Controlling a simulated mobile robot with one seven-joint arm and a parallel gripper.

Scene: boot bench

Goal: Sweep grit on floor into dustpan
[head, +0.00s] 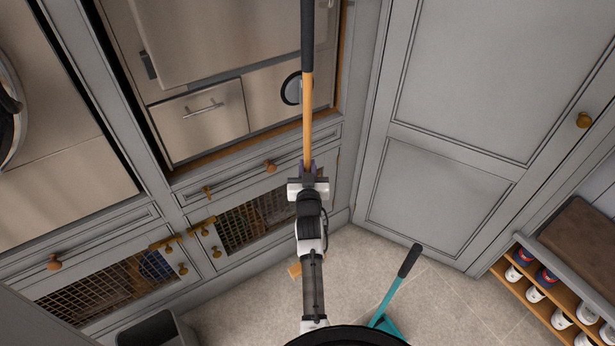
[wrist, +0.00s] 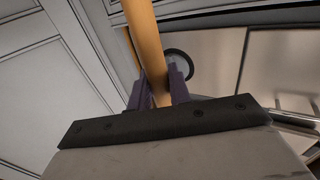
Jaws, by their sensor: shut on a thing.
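My gripper (head: 308,172) is shut on an orange-tan wooden broom handle (head: 308,115), which stands close to upright and has a black upper end. In the wrist view the purple fingers of my gripper (wrist: 160,90) close around the handle (wrist: 143,35). A small tan block (head: 294,270) shows beside my arm above the floor; I cannot tell whether it is the broom's head. A teal dustpan (head: 387,322) with a black-tipped handle lies low in the head view, right of my arm, partly hidden by my body. I cannot make out any grit.
Grey cabinets with mesh doors (head: 255,220) and steel drawers (head: 202,115) stand at the left and ahead. A tall panelled door (head: 440,190) is at the right. A shoe rack (head: 545,295) holds several shoes at the lower right. A dark bin (head: 160,330) stands lower left. Tiled floor (head: 440,300) is clear right of the dustpan.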

